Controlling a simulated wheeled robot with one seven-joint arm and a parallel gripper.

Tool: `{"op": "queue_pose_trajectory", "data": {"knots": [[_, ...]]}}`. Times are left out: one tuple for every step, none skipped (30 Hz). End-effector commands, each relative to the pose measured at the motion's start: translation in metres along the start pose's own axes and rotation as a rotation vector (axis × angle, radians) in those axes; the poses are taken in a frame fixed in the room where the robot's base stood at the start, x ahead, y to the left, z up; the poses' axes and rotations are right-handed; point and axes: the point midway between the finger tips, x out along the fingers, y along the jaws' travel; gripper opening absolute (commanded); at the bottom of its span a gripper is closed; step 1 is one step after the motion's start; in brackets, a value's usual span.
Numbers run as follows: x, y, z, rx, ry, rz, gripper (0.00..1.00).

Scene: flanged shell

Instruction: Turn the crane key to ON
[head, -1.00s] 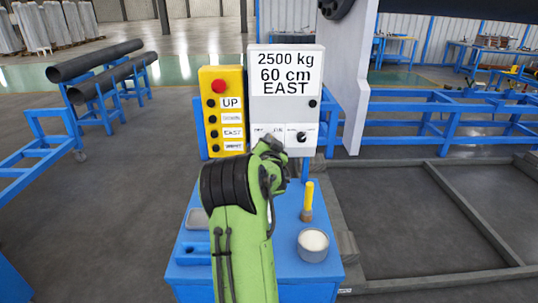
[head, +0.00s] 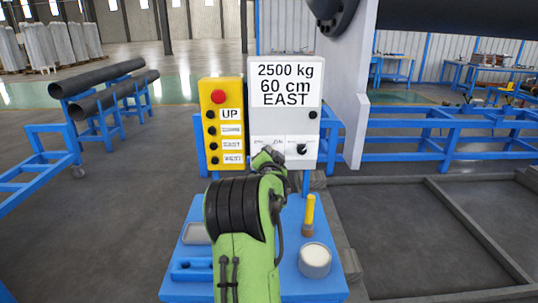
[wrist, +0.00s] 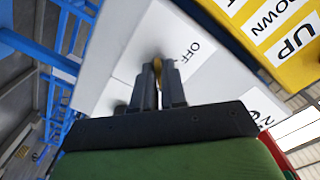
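The white control box (head: 285,125) bears a sign reading 2500 kg, 60 cm, EAST. My green arm covers part of its lower left front in the head view. In the wrist view, my gripper (wrist: 158,68) is at the panel with its two dark fingers close together. The brass-coloured crane key (wrist: 157,66) shows between the fingertips, and they appear shut on it. An OFF label (wrist: 195,48) is beside the key. The ON mark cannot be read in the wrist view. In the head view, the key and fingertips are hidden behind my arm.
A yellow button box (head: 222,122) with a red button stands left of the control box. A dark knob (head: 301,148) is right of the key. On the blue stand below are a yellow-handled brush (head: 309,214) and a pale round pot (head: 315,260).

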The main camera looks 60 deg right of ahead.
Motion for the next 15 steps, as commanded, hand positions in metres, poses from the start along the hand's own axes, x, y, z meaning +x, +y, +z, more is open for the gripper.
{"op": "queue_pose_trajectory", "data": {"knots": [[0.000, 0.000, 0.000, 0.000, -0.001, 0.000, 0.20], [0.000, 0.000, 0.000, 0.000, 0.000, 0.000, 0.25], [0.000, 0.000, 0.000, -0.001, 0.000, 0.000, 0.31], [0.000, 0.000, 0.000, -0.001, 0.000, 0.000, 0.32], [0.000, 0.000, 0.000, -0.001, 0.000, 0.000, 0.32], [0.000, 0.000, 0.000, -0.001, 0.000, 0.000, 0.32], [0.000, 0.000, 0.000, -0.001, 0.000, 0.000, 0.32], [0.000, 0.000, 0.000, -0.001, 0.001, 0.000, 0.32], [0.000, 0.000, 0.000, -0.001, 0.001, 0.000, 0.32], [0.000, 0.000, 0.000, -0.001, 0.001, 0.000, 0.32], [0.000, 0.000, 0.000, -0.001, 0.001, 0.000, 0.32], [-0.002, 0.000, 0.000, -0.001, 0.001, 0.000, 0.32], [-0.004, 0.000, -0.001, -0.001, 0.002, -0.001, 0.32], [-0.007, 0.000, -0.001, -0.001, 0.002, -0.001, 0.32], [-0.013, 0.000, -0.001, 0.000, 0.002, 0.000, 0.32]]}}
